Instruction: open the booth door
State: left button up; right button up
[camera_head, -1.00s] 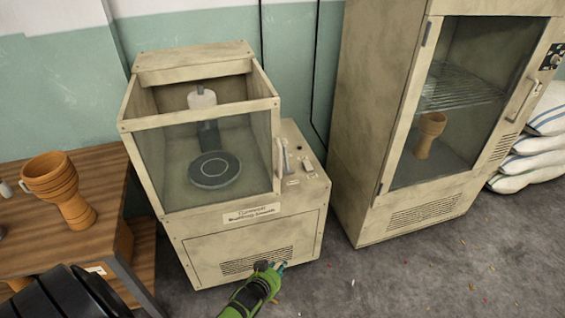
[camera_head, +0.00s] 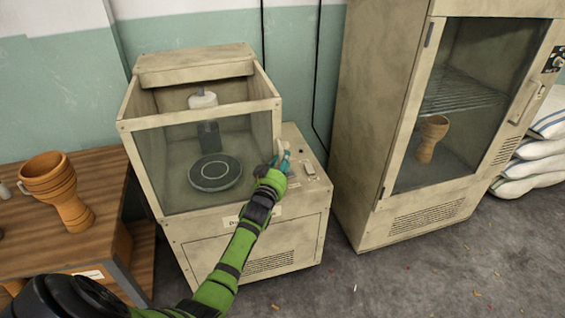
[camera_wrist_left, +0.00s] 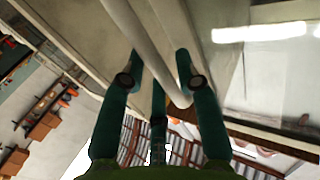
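The beige spray booth has a clear front door (camera_head: 160,172), which is closed. Behind the glass are a dark round turntable (camera_head: 215,173) and a white-topped post (camera_head: 203,99). The pale bar handle at the door's right edge is mostly hidden by my left gripper (camera_head: 281,160) in the head view. In the left wrist view the handle (camera_wrist_left: 133,32) runs between the teal fingers of my left gripper (camera_wrist_left: 160,82). The fingers are spread, with gaps visible beside the bar. My right gripper is in neither current view.
A wooden table (camera_head: 95,235) with a brown goblet drum (camera_head: 58,190) stands left. A tall cabinet (camera_head: 365,120) with another goblet drum (camera_head: 431,138) inside stands right, near white sacks (camera_head: 535,165). The booth's control ledge (camera_head: 308,170) is beside the gripper.

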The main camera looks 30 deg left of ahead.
pick_arm(q)
jog(key=shift+w+a, duration=0.1)
jog(key=shift+w, duration=0.15)
